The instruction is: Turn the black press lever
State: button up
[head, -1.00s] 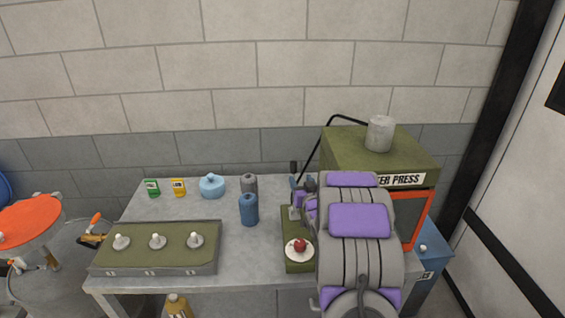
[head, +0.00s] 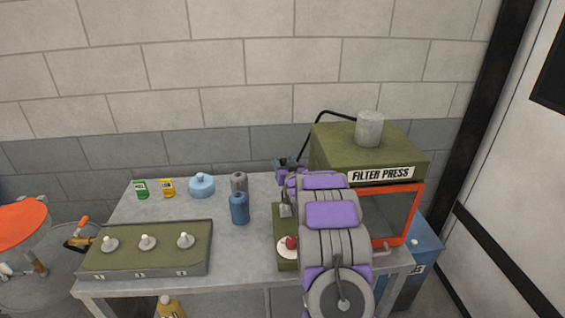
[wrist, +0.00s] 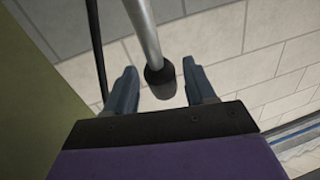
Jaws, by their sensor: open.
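The press lever shows in the wrist view as a grey metal rod with a black knob (wrist: 160,82) at its end. My gripper (wrist: 159,68) is open, with its two blue-grey fingers on either side of the knob. Gaps show between the knob and both fingers, so it is not clamped. In the head view my gripper (head: 286,167) is above the green lever base, left of the filter press (head: 368,150). The black knob is hidden there behind my gripper and arm; only a grey piece (head: 286,209) at the lever's foot shows.
A red button (head: 291,242) sits on the lever base's front. Blue and grey bottles (head: 239,208) stand just to the left. A green panel with several knobs (head: 146,260) lies at the table's front left. A black hose (head: 307,137) runs behind my gripper to the press.

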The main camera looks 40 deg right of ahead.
jog(key=shift+x, duration=0.95)
jog(key=shift+a, duration=0.1)
grip_shut()
